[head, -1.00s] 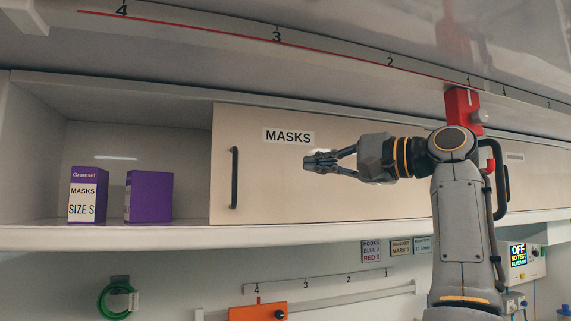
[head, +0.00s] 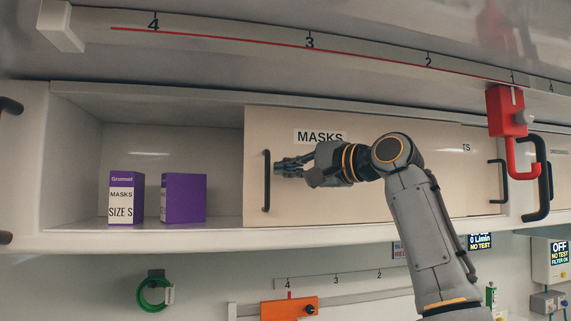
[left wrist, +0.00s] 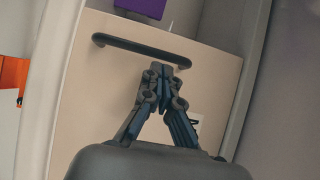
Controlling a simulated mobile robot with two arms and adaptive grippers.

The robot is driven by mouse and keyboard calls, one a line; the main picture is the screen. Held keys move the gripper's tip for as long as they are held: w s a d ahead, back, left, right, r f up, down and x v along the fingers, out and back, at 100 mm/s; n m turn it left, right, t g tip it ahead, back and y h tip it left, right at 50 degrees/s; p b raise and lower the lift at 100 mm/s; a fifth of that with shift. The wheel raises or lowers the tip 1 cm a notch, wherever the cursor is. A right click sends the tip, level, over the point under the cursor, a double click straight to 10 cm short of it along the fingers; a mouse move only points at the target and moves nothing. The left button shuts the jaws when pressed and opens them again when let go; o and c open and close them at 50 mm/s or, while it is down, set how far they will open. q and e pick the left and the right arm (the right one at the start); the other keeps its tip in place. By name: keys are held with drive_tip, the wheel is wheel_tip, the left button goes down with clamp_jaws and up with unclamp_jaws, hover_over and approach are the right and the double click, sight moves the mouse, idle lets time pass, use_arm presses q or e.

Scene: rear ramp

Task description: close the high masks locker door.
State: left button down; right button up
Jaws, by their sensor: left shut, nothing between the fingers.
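The masks locker door (head: 345,195) is a beige sliding panel with a MASKS label. It covers the right part of the high locker and leaves the left part open. Its black vertical bar handle (head: 266,180) is near the door's left edge. My left gripper (head: 279,168) is shut and empty, with its fingertips just right of the handle's upper part. In the left wrist view the fingertips (left wrist: 165,68) are close to the handle (left wrist: 145,47) with a small gap in the picture; contact cannot be told. My right gripper is not in view.
Two purple mask boxes (head: 126,197) stand in the open left part of the locker. A red bracket (head: 506,112) hangs from the rail at the right, near other black handles. An orange device (head: 289,308) and a green coil (head: 154,290) are below the shelf.

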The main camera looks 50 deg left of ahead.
use_arm(q)
drive_tip(key=shift+a+f, duration=0.1)
drive_tip(key=shift+a, duration=0.1)
drive_tip(key=shift+s, duration=0.15)
